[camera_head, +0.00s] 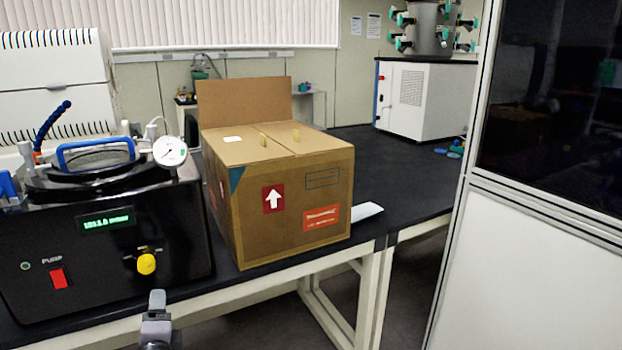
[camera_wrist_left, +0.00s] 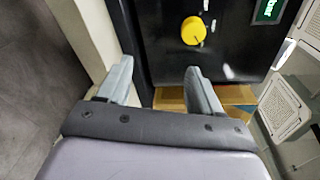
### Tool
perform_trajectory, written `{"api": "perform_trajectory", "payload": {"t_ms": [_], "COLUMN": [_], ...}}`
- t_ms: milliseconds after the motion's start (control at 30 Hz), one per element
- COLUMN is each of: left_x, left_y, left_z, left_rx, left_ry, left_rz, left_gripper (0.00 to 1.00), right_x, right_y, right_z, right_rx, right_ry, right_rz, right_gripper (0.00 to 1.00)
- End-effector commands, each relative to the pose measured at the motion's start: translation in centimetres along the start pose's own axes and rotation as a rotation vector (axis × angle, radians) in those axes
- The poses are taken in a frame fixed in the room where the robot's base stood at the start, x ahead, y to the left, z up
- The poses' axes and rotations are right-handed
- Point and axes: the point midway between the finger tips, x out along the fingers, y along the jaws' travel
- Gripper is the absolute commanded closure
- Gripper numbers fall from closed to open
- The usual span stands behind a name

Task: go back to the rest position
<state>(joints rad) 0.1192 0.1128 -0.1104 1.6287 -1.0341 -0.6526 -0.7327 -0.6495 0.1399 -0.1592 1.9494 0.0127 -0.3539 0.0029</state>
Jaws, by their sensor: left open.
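My left gripper (camera_head: 157,303) shows at the bottom of the head view, in front of the black pump unit (camera_head: 110,255) and below its yellow knob (camera_head: 146,263). In the left wrist view, the two grey fingers of this gripper (camera_wrist_left: 160,85) are apart with nothing between them. The yellow knob (camera_wrist_left: 193,31) is beyond the fingertips, and the gripper appears clear of it. My right gripper is not in view.
A cardboard box (camera_head: 290,200) with one flap raised stands right of the pump on the black bench (camera_head: 400,180). The pump has a gauge (camera_head: 170,151) and red switch (camera_head: 58,278). A freeze dryer (camera_head: 425,98) stands behind. A tall white cabinet (camera_head: 530,270) is at right.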

Motion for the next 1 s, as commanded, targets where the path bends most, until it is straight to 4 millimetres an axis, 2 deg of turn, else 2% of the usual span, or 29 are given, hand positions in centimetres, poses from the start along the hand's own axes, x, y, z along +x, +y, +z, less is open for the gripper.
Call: {"api": "perform_trajectory", "payload": {"t_ms": [33, 100, 167, 300, 400, 500, 600, 767, 1000], "left_x": [-1.5, -3.9, -6.3, -12.4, -17.0, -21.1, -24.3, -26.9, -27.2], "left_y": [2.2, 5.3, 7.7, 12.3, 14.6, 16.0, 16.7, 17.1, 17.2], "left_z": [-0.8, -1.9, -2.9, -4.5, -5.3, -5.6, -5.7, -5.7, -5.7], "left_rx": [-0.077, -0.227, -0.366, -0.700, -0.942, -1.162, -1.336, -1.489, -1.517], "left_ry": [0.053, 0.129, 0.185, 0.277, 0.304, 0.302, 0.281, 0.249, 0.242], "left_rz": [0.049, 0.128, 0.204, 0.396, 0.543, 0.673, 0.774, 0.861, 0.876], "left_gripper": [0.35, 0.35, 0.35, 0.35, 0.35, 0.35, 0.35, 0.35, 0.35], "right_x": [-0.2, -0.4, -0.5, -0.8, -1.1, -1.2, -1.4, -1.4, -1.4], "right_y": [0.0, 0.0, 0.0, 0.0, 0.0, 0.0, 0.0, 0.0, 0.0], "right_z": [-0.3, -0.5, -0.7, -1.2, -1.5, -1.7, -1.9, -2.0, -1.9], "right_rx": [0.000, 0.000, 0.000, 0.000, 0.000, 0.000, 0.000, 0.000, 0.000], "right_ry": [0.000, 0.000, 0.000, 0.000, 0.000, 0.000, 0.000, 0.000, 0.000], "right_rz": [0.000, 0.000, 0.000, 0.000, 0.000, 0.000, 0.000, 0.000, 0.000], "right_gripper": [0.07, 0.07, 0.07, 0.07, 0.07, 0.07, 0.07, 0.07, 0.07]}}
